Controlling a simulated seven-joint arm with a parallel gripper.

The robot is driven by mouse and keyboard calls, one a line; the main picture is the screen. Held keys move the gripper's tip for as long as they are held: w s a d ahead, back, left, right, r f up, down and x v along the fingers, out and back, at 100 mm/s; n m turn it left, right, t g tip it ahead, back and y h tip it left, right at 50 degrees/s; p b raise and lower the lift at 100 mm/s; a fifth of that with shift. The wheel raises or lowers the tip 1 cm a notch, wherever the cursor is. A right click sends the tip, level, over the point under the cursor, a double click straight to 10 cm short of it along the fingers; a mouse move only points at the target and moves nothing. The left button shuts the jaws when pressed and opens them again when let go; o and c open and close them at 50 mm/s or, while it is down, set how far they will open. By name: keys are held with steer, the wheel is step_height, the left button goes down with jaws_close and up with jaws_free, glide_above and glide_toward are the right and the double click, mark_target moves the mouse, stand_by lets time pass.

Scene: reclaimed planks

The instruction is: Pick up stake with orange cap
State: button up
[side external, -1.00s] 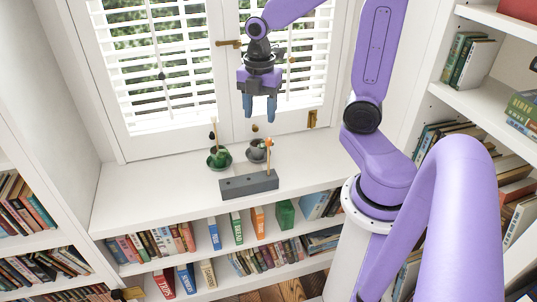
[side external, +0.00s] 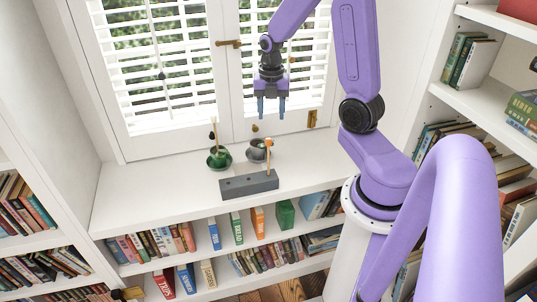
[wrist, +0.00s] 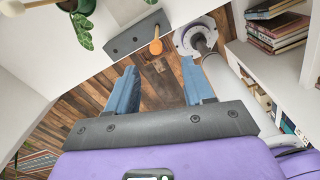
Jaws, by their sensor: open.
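The stake with the orange cap (side external: 268,143) stands upright at the right end of a dark grey block (side external: 236,186) on the white shelf top. My gripper (side external: 270,114) is open and empty, high above the block and the stake. In the wrist view, the blue fingers (wrist: 159,68) are spread apart, with the orange cap beyond them, between their tips in the picture. Nothing touches the fingers.
A green pot (side external: 219,160) holding a pale stick and a grey pot (side external: 255,152) stand behind the block, near the window. A leafy plant (wrist: 84,28) shows in the wrist view. The shelf top left of the block is clear. Shelves of books (side external: 160,242) lie below.

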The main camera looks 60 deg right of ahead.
mark_target(269, 139)
step_height(269, 139, down, 6)
steer(key=shift+r, duration=0.2)
steer(key=shift+w+a+f, duration=0.1)
steer(key=shift+a+f, duration=0.05)
steer(key=shift+f, duration=0.7)
steer(key=shift+w+a+f, duration=0.1)
steer(key=shift+a+f, duration=0.1)
steer(key=shift+f, duration=0.65)
steer(key=shift+a+f, duration=0.15)
steer(key=shift+f, duration=0.7)
jaws_close()
